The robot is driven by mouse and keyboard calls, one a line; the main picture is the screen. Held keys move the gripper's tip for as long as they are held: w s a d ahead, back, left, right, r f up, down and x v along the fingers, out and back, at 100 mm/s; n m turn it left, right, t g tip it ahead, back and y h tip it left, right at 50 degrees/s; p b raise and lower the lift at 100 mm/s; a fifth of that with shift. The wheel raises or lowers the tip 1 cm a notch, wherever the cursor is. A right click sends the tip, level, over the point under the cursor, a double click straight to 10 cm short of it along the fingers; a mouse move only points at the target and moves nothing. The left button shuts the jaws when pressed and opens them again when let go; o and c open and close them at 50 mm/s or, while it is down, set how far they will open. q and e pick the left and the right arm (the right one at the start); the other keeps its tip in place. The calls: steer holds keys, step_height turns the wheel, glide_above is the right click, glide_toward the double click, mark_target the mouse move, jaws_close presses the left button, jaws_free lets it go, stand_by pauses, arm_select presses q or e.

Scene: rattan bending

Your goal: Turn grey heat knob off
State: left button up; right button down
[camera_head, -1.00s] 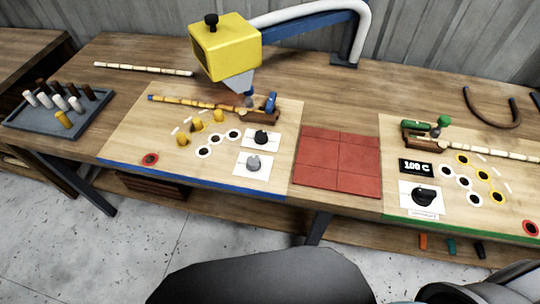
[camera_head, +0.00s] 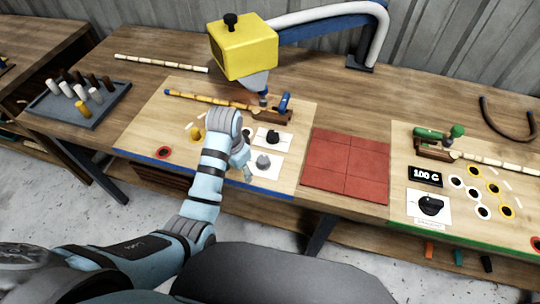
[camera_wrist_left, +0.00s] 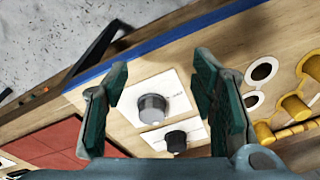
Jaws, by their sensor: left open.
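The grey heat knob (camera_head: 263,161) sits on a white plate (camera_head: 270,172) near the front edge of the left wooden board. It also shows in the left wrist view (camera_wrist_left: 152,108), between and beyond the fingers. A black knob (camera_head: 273,137) on another white plate lies just behind it, and shows below it in the wrist view (camera_wrist_left: 176,141). My left gripper (camera_head: 247,174) is just left of the grey knob in the head view. In the wrist view, its dark green fingers (camera_wrist_left: 160,78) are open with nothing between them. My right gripper is not in view.
A yellow lamp-like head (camera_head: 243,48) on a blue arm hangs over the board's back. A bamboo rod (camera_head: 205,100) lies below it. Yellow pegs (camera_wrist_left: 295,108) stand near my gripper's right finger in the wrist view. Flat red tiles (camera_head: 346,165) lie right of the board.

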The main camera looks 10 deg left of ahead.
arm_select(q)
steer(key=w+d+r+m, duration=0.2)
steer(key=w+d+r, duration=0.1)
steer(key=w+r, duration=0.25)
step_height(320, 180, up, 6)
steer(key=m+g, duration=0.1)
steer(key=m, duration=0.1)
glide_above(263, 159)
step_height(263, 159, down, 15)
steer(key=b, duration=0.3)
steer(key=shift+r, duration=0.3)
steer(key=c, duration=1.1)
